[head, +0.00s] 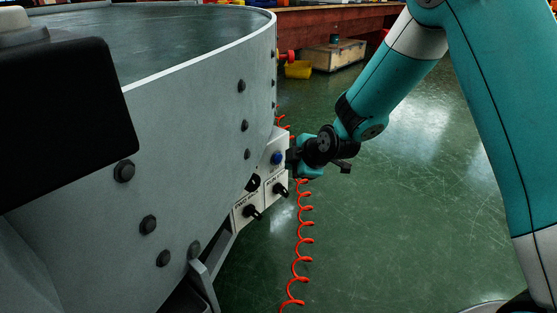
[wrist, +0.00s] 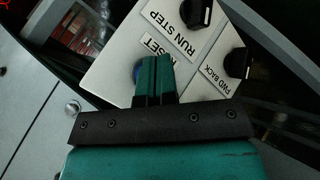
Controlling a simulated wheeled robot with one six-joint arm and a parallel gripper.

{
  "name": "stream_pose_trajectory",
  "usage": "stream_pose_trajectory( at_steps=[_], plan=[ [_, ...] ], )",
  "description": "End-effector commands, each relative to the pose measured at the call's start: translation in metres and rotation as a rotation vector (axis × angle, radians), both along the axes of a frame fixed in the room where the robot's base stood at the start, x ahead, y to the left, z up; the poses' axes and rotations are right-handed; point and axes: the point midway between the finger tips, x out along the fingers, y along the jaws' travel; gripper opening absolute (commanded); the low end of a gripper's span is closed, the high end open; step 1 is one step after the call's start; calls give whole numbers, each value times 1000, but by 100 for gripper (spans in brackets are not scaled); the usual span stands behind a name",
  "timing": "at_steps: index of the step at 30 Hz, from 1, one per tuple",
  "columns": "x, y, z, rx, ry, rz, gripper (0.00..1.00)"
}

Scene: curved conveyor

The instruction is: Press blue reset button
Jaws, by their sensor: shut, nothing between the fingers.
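The blue reset button (head: 277,157) sits on a pale control panel (head: 268,166) on the side of the conveyor. In the wrist view only a sliver of the blue button (wrist: 137,70) shows, beside a partly covered RESET label. The closed teal fingers hide the rest. My gripper (head: 291,160) is just right of the panel, its tips close to the button. In the wrist view my gripper (wrist: 154,62) is shut and empty, with its tips over the button area. I cannot tell whether the tips touch the button.
Two black knobs share the panel: RUN STEP (wrist: 195,12) and FWD BACK (wrist: 237,62). The grey curved conveyor wall (head: 190,110) fills the left. An orange coiled cable (head: 305,240) hangs below my gripper. Green floor (head: 390,210) is open to the right.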

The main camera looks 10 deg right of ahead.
Motion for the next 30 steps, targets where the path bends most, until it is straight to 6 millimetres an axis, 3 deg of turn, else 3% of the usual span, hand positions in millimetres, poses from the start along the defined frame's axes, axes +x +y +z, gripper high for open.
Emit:
stream_pose_trajectory(
  at_steps=[30],
  plan=[
    [8, 5, 0, 0, 1, 0, 0]
  ],
)
